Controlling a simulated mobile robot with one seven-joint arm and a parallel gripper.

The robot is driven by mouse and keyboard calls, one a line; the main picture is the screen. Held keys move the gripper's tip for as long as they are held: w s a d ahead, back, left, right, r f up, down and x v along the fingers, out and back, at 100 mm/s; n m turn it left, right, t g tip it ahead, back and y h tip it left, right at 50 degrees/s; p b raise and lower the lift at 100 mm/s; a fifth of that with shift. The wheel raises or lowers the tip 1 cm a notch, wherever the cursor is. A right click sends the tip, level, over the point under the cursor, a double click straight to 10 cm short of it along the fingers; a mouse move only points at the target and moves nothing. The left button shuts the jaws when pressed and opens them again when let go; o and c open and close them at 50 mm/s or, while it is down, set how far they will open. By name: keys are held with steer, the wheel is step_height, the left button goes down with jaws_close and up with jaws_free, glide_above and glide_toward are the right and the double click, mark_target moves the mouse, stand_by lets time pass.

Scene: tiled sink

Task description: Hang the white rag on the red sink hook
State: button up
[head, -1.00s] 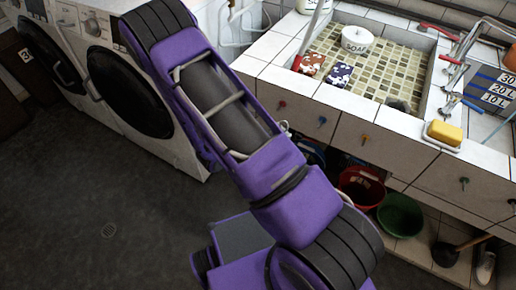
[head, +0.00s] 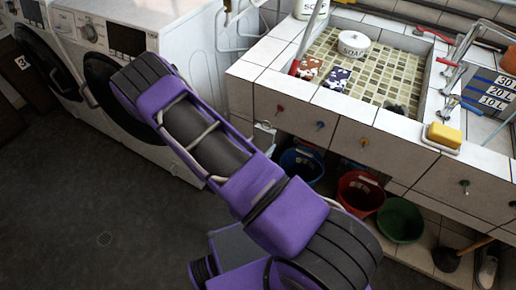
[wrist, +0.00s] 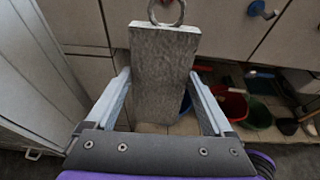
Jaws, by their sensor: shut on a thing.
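The white rag (wrist: 164,75) looks greyish in the wrist view, a flat upright strip with a ring at its top. My gripper (wrist: 160,82) is shut on the rag, with a finger at each side of it. The red sink hook (head: 280,109) is the leftmost hook on the tiled sink front in the head view. A small pale piece, probably the rag's ring (head: 264,127), shows below and left of it, apart from it in the picture. My arm hides the gripper and most of the rag in the head view. I cannot make out the red hook in the wrist view.
A blue hook (head: 320,125) and an orange hook (head: 364,143) lie right of the red one. A blue bucket (head: 302,165), a red bucket (head: 360,193) and a green bucket (head: 400,219) stand under the sink. Washing machines (head: 165,60) stand left. The floor is clear.

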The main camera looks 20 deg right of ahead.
steer(key=b+x, duration=0.2)
steer(key=x, duration=0.5)
steer(key=shift+d+r, duration=0.2)
steer(key=shift+r, duration=0.1)
stand_by(0.4)
stand_by(0.5)
steer(key=o, duration=1.1)
steer(key=shift+a, duration=0.1)
steer(key=p+v, duration=0.1)
steer(key=v, duration=1.6)
steer(key=shift+p, duration=0.3)
